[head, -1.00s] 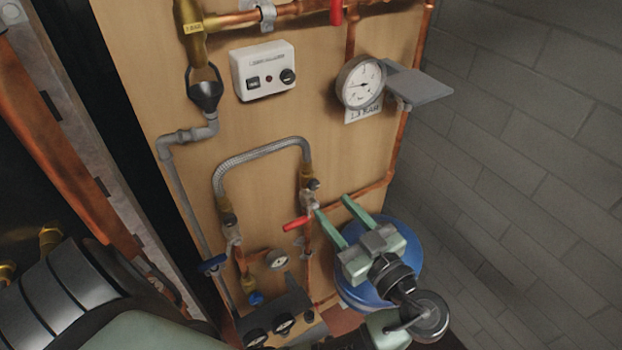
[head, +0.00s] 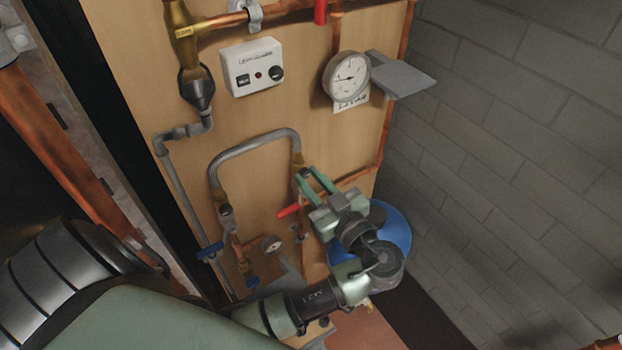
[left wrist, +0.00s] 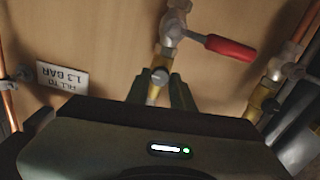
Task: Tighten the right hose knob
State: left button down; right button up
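The right hose knob (head: 306,173) is a small dark knob at the right end of the braided hose (head: 250,141), above the red-handled valve (head: 289,211). In the left wrist view the knob (left wrist: 160,76) is grey and round and sits between my fingertips. My left gripper (head: 305,175) is open, its two green fingers reaching to either side of the knob. In the left wrist view the fingers (left wrist: 160,80) stand around the knob, with narrow gaps seeming to show. Touch cannot be told. My right gripper is not in view.
The red lever (left wrist: 230,47) is close to my fingers. A pressure gauge (head: 346,78) and grey shelf (head: 402,75) are up right. A blue vessel (head: 398,238) stands behind my wrist. A copper pipe (head: 350,178) runs close by. A grey brick wall (head: 520,150) is at right.

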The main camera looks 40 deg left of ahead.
pick_arm(q)
jog(key=shift+m, duration=0.3)
jog(key=shift+f+m+b, duration=0.1)
jog(key=shift+m+b, duration=0.3)
jog(key=shift+m, duration=2.7)
jog(key=c, duration=1.2)
grip_release()
jog(key=shift+w, duration=0.1)
